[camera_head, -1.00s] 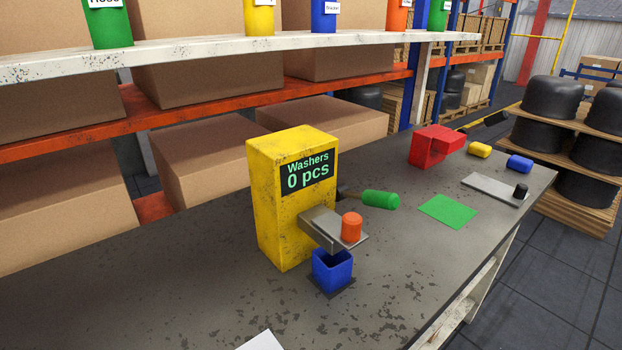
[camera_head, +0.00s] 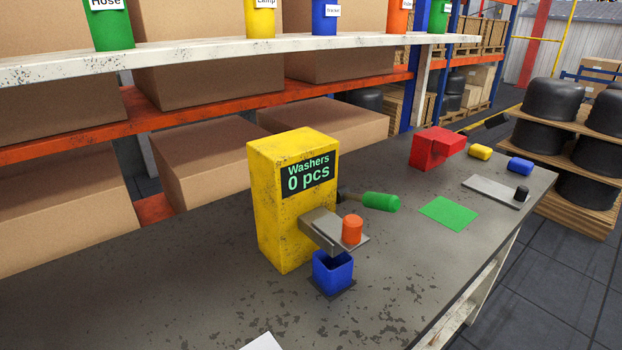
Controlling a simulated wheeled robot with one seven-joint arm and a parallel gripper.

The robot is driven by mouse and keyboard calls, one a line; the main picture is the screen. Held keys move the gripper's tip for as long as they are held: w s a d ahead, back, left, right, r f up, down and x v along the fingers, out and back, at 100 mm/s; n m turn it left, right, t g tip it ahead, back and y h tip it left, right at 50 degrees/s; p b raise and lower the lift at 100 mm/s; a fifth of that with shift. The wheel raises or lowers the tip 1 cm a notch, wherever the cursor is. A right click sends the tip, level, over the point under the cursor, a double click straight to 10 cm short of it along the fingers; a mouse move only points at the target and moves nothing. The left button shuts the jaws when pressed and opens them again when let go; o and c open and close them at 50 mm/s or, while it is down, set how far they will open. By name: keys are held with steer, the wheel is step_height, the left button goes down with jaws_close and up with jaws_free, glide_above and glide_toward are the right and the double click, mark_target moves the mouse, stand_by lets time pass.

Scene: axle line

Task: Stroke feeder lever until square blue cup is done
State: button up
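The yellow feeder (camera_head: 274,215) stands on the grey workbench, and its display (camera_head: 308,174) reads "Washers 0 pcs". A lever with a green handle (camera_head: 381,202) sticks out from its right side. The square blue cup (camera_head: 332,275) stands upright on a dark pad under the feeder's grey chute (camera_head: 322,228). The part of the cup's inside that shows is dark, and I see no washers in it. My gripper is not in view.
The workbench (camera_head: 190,310) has free room at the front left. A red block (camera_head: 433,149), a green mat (camera_head: 448,213), a yellow piece (camera_head: 480,152), a blue piece (camera_head: 520,166) and a grey plate with a black knob (camera_head: 521,193) lie to the right. A shelf with labelled cups runs behind.

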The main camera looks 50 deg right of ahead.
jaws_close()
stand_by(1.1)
